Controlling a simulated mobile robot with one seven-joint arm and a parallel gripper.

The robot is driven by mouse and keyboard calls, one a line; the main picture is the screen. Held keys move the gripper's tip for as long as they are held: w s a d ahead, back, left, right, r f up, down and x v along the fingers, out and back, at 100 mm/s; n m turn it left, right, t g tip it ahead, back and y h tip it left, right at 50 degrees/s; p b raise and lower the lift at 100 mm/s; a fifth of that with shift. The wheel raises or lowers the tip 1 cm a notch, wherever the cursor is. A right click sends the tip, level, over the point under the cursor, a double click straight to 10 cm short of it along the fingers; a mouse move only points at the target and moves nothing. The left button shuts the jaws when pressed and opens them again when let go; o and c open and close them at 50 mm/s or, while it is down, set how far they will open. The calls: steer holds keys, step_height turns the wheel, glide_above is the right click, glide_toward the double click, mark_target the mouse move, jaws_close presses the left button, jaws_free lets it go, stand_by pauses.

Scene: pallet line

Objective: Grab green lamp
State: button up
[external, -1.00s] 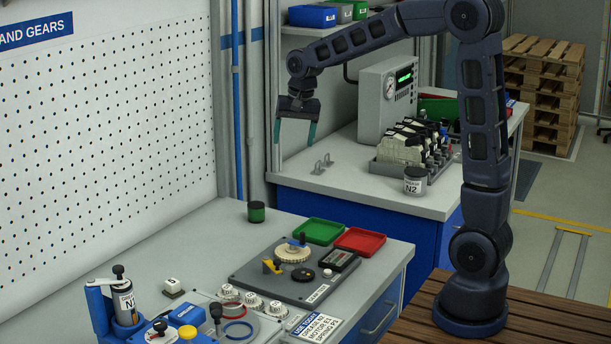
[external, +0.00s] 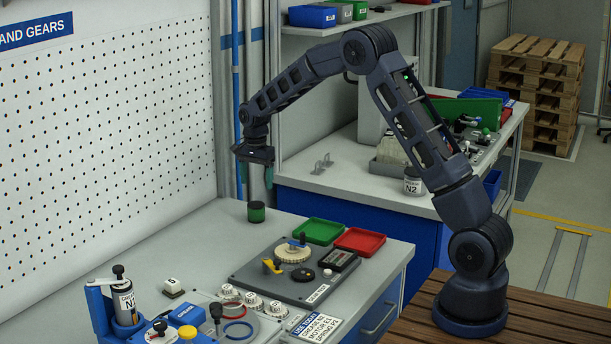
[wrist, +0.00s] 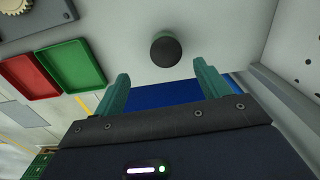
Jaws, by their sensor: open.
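The green lamp (external: 257,212) is a short dark cylinder with a green band. It stands upright on the grey bench near the back corner, left of the green tray. My gripper (external: 257,178) is above it with fingers pointing down, open and empty. In the wrist view the lamp's dark round top (wrist: 166,49) shows ahead of the fingertips, roughly in line with the gap between the two teal fingers of my gripper (wrist: 163,80). The lamp is apart from both fingers.
A green tray (external: 318,232) and a red tray (external: 360,241) lie right of the lamp. A dark gear board (external: 296,270) sits in front of them. The pegboard wall (external: 110,130) stands to the left. Bare bench surrounds the lamp.

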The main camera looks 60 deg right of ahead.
mark_target(255, 204)
steer(key=shift+w+d+f, duration=0.1)
steer(key=shift+w+f, duration=0.05)
steer(key=shift+f, duration=2.95)
steer(key=f, duration=0.5)
steer(key=shift+w+d, duration=0.1)
steer(key=shift+w, duration=0.25)
steer(key=c, duration=1.1)
steer(key=shift+r, duration=0.15)
